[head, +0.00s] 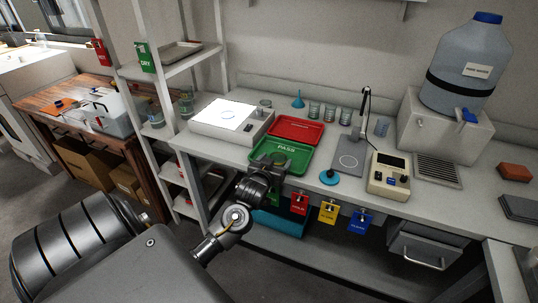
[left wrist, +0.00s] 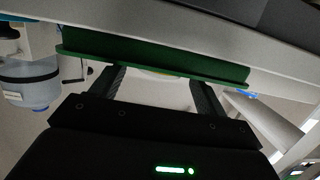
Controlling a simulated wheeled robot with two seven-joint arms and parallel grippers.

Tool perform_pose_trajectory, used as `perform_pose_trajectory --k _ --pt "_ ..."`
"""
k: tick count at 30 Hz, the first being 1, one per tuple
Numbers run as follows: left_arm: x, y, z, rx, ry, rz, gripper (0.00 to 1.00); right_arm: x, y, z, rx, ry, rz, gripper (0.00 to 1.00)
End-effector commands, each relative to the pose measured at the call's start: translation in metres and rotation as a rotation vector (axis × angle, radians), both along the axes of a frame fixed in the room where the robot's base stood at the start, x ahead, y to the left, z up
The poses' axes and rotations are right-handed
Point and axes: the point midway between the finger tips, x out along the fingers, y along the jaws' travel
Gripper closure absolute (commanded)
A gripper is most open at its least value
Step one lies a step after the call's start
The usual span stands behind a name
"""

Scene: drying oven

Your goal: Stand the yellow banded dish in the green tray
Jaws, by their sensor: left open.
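The green tray (head: 296,163), marked PASS, lies near the front edge of the bench in the head view. It also shows as a green strip in the left wrist view (left wrist: 150,52). My left gripper (head: 270,163) is at the tray's front left part, with its jaws open. In the left wrist view a small pale yellowish rim (left wrist: 162,73) shows between the open fingers, against the tray's edge. It looks like part of the yellow banded dish; most of it is hidden, and I cannot tell whether it touches the tray floor. My right gripper is out of view.
A red tray (head: 296,129) lies just behind the green one. A lit white panel (head: 225,115) is to the left, and a stand with a grey base (head: 347,157) to the right. Several glass vessels (head: 314,110) stand behind. Colored tags (head: 328,211) hang below the bench edge.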

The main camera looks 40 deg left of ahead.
Motion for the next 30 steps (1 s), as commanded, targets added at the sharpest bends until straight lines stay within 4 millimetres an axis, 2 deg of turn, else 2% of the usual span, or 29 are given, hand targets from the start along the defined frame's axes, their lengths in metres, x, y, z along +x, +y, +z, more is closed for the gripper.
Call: perform_pose_trajectory --k 1,6,12,18,27,30 --pt "-0.011 -0.005 0.001 -0.002 -0.001 -0.002 0.26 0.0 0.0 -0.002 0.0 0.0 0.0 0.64" --pt "-0.044 -0.018 0.008 -0.002 -0.001 -0.001 0.26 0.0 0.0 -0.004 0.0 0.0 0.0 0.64" --pt "-0.071 -0.028 0.014 -0.001 0.001 -0.001 0.26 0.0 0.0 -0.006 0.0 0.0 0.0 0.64" --pt "-0.08 -0.031 0.017 0.0 -0.001 0.0 0.26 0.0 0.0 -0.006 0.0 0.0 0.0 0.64" --pt "-0.08 -0.031 0.017 0.0 0.0 0.0 0.26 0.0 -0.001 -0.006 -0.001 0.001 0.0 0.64" --pt "-0.078 -0.032 0.004 0.002 0.024 -0.003 0.26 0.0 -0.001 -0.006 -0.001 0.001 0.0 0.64"
